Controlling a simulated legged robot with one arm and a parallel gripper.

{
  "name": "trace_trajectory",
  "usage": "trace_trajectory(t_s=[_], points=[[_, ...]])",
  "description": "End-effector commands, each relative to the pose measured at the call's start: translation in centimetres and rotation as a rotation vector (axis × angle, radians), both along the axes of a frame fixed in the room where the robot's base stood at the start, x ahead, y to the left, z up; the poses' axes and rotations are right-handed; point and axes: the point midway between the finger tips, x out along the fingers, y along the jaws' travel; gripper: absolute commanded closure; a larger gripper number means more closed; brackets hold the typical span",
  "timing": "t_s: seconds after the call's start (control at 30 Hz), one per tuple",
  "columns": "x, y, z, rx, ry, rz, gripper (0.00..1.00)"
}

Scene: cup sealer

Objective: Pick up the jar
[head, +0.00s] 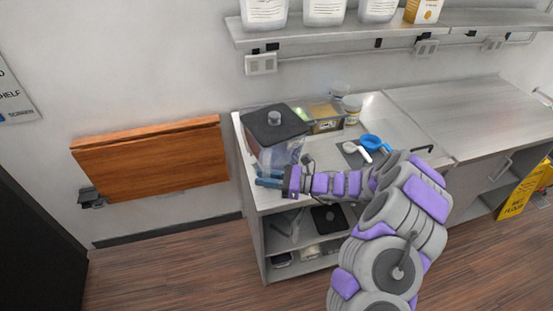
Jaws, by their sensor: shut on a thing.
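The jar (279,153) is a large clear container with a square dark lid and a grey knob. It stands near the left end of the metal counter and looks upright. My gripper (268,178), with blue fingers, is at the lower front of the jar and is shut on it. My wrist and fingers cover part of the jar's lower side, so the exact contact is hidden.
A clear bin (325,119) with yellow contents and small white tubs (351,109) stand behind the jar. A blue scoop (372,142) lies to its right. A brown folding board (150,160) is on the wall at left. The counter's right part is clear.

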Motion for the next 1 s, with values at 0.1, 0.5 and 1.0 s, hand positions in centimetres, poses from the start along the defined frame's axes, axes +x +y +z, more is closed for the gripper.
trace_trajectory(t_s=[0.1, 0.5, 1.0], points=[[0.1, -0.1, -0.3, -0.008, 0.002, -0.005, 1.0], [0.0, 0.9, -0.4, -0.013, 0.001, -0.003, 1.0], [0.0, 0.4, 0.3, -0.01, -0.001, -0.004, 1.0]])
